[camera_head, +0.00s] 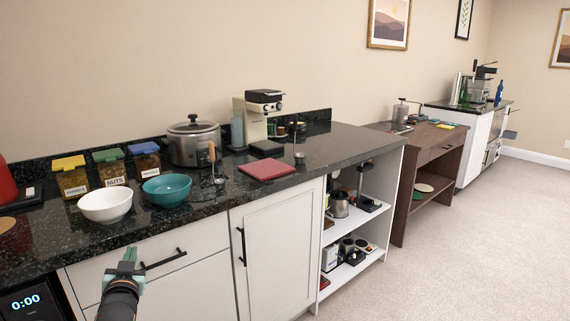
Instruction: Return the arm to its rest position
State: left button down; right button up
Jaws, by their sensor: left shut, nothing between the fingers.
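My left gripper (129,257) is in front of the white cabinet drawer, below the edge of the dark counter. It points up and away from me, and its fingers are shut with nothing between them. My left arm comes in from the bottom edge of the picture, and only its last part shows. The gripper appears near the black drawer handle (163,260), but I cannot tell how far it is from it. My right gripper is not in view.
The counter (330,150) holds a white bowl (105,205), a teal bowl (167,188), lidded jars (109,168), a slow cooker (194,145), a coffee machine (262,115) and a red board (266,170). Open shelves (357,216) stand at its right end. The carpet (470,240) at right is clear.

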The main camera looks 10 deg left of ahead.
pick_arm(q)
jog(key=s+d+f+m+g+h, duration=0.25)
jog(key=s+d+f+h, duration=0.25)
jog(key=s+d+f, duration=0.55)
jog(key=s+d+f+m+g+h, duration=0.1)
jog(key=s+d+f+m+h, duration=0.35)
jog(key=d+f, duration=0.9)
jog(key=s+d+f+n+g+h, duration=0.1)
jog(key=s+d+f+g+h, duration=0.15)
jog(key=s+d, duration=1)
jog(key=s+a+r+n+p, duration=0.1)
jog(key=a+r+p, duration=0.4)
jog(key=r+p, duration=0.6)
jog(key=s+p, duration=0.1)
jog(key=p, duration=0.2)
jog(key=shift+a+y, duration=0.3)
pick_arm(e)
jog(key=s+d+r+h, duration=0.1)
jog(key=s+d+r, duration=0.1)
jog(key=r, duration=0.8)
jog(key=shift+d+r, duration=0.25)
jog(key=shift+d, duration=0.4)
